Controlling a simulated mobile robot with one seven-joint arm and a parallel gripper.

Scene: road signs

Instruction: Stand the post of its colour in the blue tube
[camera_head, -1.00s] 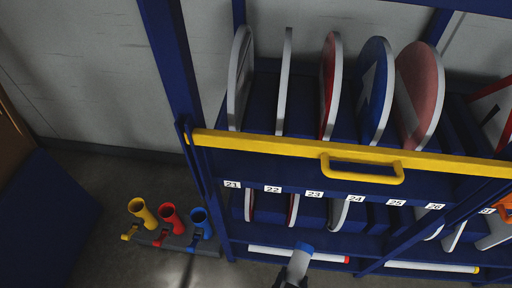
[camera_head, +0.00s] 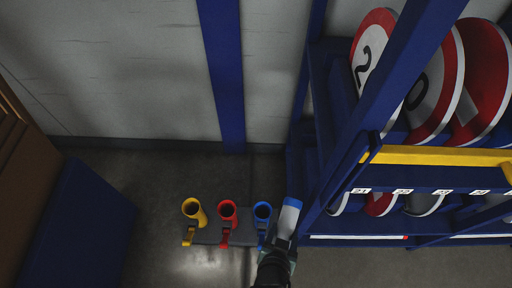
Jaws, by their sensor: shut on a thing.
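The blue tube (camera_head: 262,211) stands at the right end of a row of three tubes on the floor. My gripper (camera_head: 284,238) is shut on a white post with a blue end (camera_head: 289,211). The post points up the picture, its blue end uppermost, just right of the blue tube and apart from it in this view. The post's lower part is hidden in my gripper. A white post with a red end (camera_head: 358,237) lies on the rack's low shelf.
A yellow tube (camera_head: 194,211) and a red tube (camera_head: 228,212) stand left of the blue one on a grey base. The blue rack (camera_head: 335,150) with round signs and a yellow bar is close on the right. A blue box (camera_head: 80,225) stands at left. Bare floor lies between it and the tubes.

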